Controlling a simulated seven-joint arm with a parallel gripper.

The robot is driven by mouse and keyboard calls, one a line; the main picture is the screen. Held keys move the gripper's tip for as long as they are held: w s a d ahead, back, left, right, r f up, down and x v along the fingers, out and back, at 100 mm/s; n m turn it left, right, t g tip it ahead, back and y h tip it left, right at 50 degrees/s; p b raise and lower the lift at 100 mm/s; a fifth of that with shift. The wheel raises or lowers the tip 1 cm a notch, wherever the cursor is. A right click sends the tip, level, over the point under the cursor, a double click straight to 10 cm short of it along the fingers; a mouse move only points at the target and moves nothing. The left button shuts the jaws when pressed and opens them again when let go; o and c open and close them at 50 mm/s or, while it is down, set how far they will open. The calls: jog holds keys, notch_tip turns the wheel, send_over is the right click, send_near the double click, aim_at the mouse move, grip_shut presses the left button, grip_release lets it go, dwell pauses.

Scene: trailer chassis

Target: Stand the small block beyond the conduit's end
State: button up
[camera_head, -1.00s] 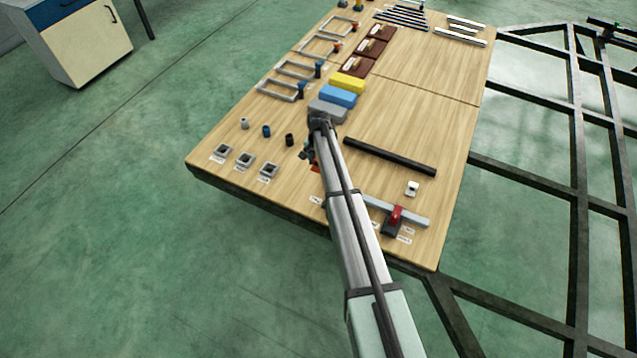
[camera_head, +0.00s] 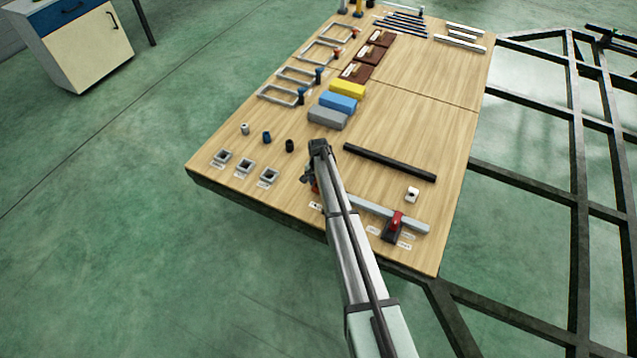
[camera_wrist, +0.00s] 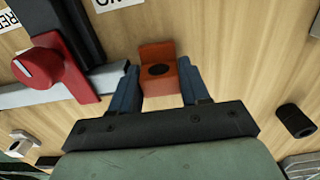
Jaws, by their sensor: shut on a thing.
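The small orange block (camera_wrist: 157,52), with a dark round hole, is between the two blue fingers of my gripper (camera_wrist: 160,72) in the wrist view. My gripper is shut on it. In the head view only a bit of orange (camera_head: 315,186) shows beside my arm. The light grey bar (camera_head: 385,211), apparently the conduit, lies under a red-knobbed clamp (camera_head: 395,222). In the wrist view the bar (camera_wrist: 108,78) ends just left of the block, by the left finger. I cannot tell whether the block touches the table.
A white block with a hole (camera_head: 411,194) and a long dark bar (camera_head: 390,162) lie nearby. A dark cylinder (camera_wrist: 295,120) stands right in the wrist view. Grey, blue and yellow blocks and small square sockets (camera_head: 268,177) are farther off. Printed labels lie by the bar.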

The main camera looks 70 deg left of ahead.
jog(key=shift+f, duration=0.15)
jog(key=o, duration=0.8)
jog(key=shift+c, duration=0.2)
notch_tip(320, 180, up, 12)
dwell(0.7)
